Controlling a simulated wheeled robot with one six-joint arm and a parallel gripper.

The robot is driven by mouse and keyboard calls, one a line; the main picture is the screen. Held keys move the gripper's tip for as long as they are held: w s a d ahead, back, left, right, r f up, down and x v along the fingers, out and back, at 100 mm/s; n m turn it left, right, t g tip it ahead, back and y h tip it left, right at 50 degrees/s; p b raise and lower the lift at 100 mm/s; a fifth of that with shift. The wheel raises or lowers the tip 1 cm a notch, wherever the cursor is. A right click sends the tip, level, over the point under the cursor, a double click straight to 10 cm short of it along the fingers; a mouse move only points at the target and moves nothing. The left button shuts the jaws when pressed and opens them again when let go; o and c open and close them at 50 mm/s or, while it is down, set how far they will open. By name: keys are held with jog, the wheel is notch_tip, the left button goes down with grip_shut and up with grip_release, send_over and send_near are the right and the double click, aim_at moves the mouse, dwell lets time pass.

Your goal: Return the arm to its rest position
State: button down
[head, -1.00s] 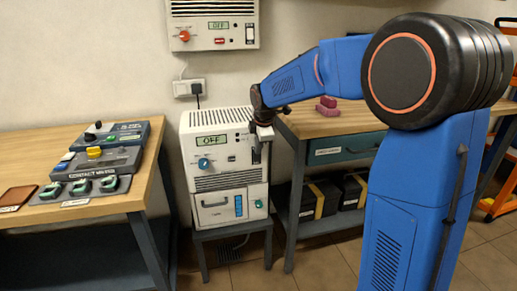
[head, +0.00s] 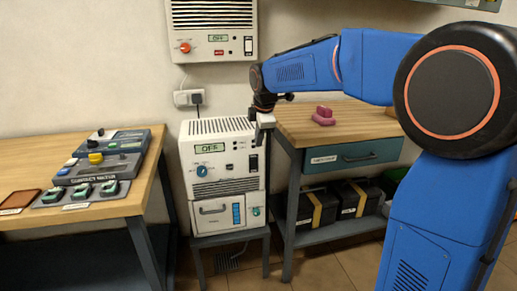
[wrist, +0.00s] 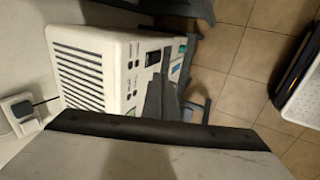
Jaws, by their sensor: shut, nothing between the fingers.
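My blue arm reaches in from the right in the head view, its forearm level and its wrist bent down. My gripper (head: 262,140) points down at the right front corner of a white charger unit (head: 213,153) whose display reads OFF. The jaws are shut with nothing between them. I cannot tell whether they touch the unit. In the wrist view the dark fingers (wrist: 165,100) overlap the front edge of the same unit (wrist: 92,65).
A wall unit (head: 212,45), also reading OFF, hangs above a wall socket (head: 188,97). A wooden bench (head: 150,165) with switch boxes stands left. Another bench (head: 290,118) with a pink object (head: 323,116) and a drawer (head: 352,157) stands right, black batteries below.

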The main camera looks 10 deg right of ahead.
jog(key=shift+s+r, duration=0.1)
jog(key=shift+r, duration=0.35)
jog(key=s+d+f+m, duration=0.1)
jog(key=s+d+m, duration=0.25)
jog(key=s, duration=0.65)
jog(key=s+d+m, duration=0.2)
jog(key=s+m, duration=0.3)
jog(key=s, duration=0.5)
jog(key=s+d+f+m, duration=0.1)
jog(key=s+f+m, duration=0.3)
jog(key=s, duration=0.7)
jog(key=s+d+f+m, duration=0.2)
jog(key=s+f+m, duration=0.3)
jog(key=s, duration=0.5)
notch_tip(320, 180, down, 2)
jog(key=shift+s+f, duration=0.15)
jog(key=shift+s, duration=0.25)
jog(key=shift+m, duration=0.25)
